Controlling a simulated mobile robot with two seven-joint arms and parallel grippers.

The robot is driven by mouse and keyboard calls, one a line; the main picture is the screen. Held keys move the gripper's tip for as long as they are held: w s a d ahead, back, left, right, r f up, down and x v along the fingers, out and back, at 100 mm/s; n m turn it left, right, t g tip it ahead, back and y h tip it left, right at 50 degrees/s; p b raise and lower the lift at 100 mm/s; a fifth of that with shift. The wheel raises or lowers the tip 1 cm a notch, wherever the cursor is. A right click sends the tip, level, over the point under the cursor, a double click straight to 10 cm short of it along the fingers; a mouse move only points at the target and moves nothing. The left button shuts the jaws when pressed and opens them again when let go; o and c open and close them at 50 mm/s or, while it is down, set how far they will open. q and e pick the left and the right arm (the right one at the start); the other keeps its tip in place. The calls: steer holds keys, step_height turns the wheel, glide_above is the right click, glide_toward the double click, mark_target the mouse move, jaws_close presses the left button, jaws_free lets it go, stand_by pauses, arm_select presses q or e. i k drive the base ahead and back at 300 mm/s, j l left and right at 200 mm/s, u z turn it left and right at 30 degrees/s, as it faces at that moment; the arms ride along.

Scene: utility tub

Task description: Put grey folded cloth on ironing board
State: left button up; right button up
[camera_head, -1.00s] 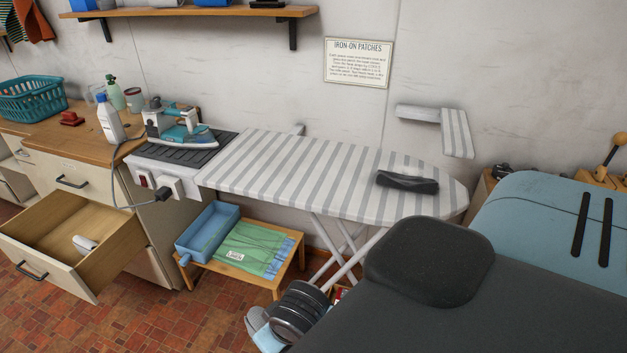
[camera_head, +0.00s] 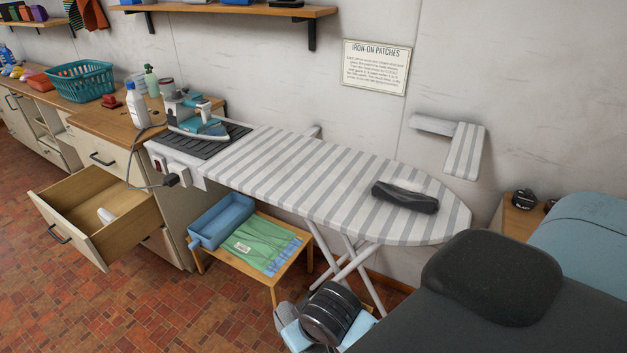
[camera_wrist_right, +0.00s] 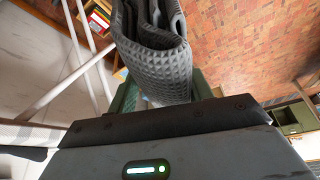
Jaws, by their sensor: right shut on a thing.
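In the right wrist view the grey folded cloth (camera_wrist_right: 158,72), with a waffle texture and stacked folds, sticks out from my right gripper (camera_wrist_right: 163,92). The gripper is shut on it, and parts of its green fingers show at both sides. The ironing board (camera_head: 300,165), with a grey and white striped cover, stands along the wall beyond my arm. My left gripper is not in view.
A dark grey bundle (camera_head: 405,197) lies near the board's right end. An iron (camera_head: 196,118) stands on the dark pad at its left. The striped middle is bare. A low wooden stand (camera_head: 288,256) is below, and an open drawer (camera_head: 75,232) juts out at left.

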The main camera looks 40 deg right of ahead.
mark_target(323, 176)
steer(key=k+l, duration=0.1)
steer(key=l, duration=0.35)
steer(key=k+l, duration=0.15)
steer(key=l, duration=0.3)
steer(key=k+l+u, duration=0.1)
steer(key=l, duration=0.3)
steer(key=k+l, duration=0.15)
steer(key=l, duration=0.3)
